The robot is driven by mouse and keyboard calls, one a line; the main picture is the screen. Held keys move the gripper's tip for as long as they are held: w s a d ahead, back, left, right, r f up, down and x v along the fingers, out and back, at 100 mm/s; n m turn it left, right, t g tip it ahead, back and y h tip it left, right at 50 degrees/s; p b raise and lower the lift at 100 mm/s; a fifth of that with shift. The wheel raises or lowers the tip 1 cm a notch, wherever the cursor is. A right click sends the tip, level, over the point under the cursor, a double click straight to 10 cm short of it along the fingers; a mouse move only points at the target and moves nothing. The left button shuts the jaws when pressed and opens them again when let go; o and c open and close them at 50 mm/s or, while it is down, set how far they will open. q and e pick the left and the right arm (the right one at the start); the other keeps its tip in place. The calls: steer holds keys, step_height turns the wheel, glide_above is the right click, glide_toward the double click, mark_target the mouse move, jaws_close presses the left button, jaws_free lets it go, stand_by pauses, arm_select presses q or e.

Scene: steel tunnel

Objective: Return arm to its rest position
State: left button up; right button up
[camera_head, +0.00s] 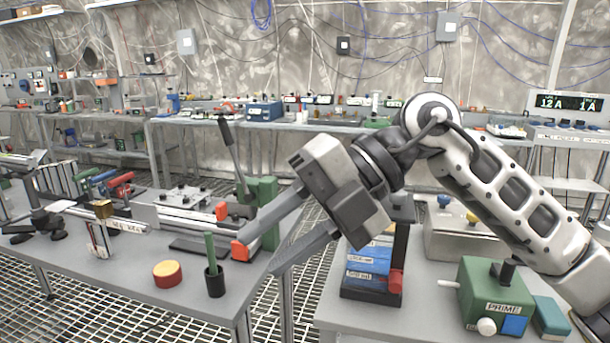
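My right arm (510,200) comes in from the right, raised over the near benches and bent at a joint near the top. My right gripper (258,254) points down and to the left, over the gap between the two near benches. Its two grey fingers are apart, with nothing seen between them. The fingertips overlap the right edge of the left bench in the picture; I cannot tell how high above it they are. My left arm and gripper are not in view.
The left bench (120,262) holds a red-and-yellow round piece (167,273), a black cup (215,284) with a green rod and a lever device. The right bench holds a green PRIME box (495,295) and a rack of blue binders (368,268). Grated floor (130,322) lies between.

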steer(key=w+d+f+m+t+p, duration=0.1)
steer(key=w+d+f+m+t, duration=0.15)
steer(key=f+m+t, duration=0.55)
steer(key=w+d+f+m+t, duration=0.1)
steer(key=d+m+t, duration=0.3)
steer(key=m+t, duration=0.55)
steer(key=w+d+f+m+t+p, duration=0.1)
steer(key=w+d+f+m+t, duration=0.3)
steer(key=m, duration=0.9)
steer(key=s+d+f+m+g+h, duration=0.3)
steer(key=s+f, duration=0.5)
steer(key=f, duration=0.4)
steer(key=s+d+f+m+g+h, duration=0.3)
steer(key=s+f, duration=0.5)
steer(key=f, duration=0.4)
steer(key=shift+s+g+h, duration=0.3)
steer(key=shift+g+h, duration=0.3)
steer(key=shift+g, duration=0.25)
steer(key=shift+f, duration=0.1)
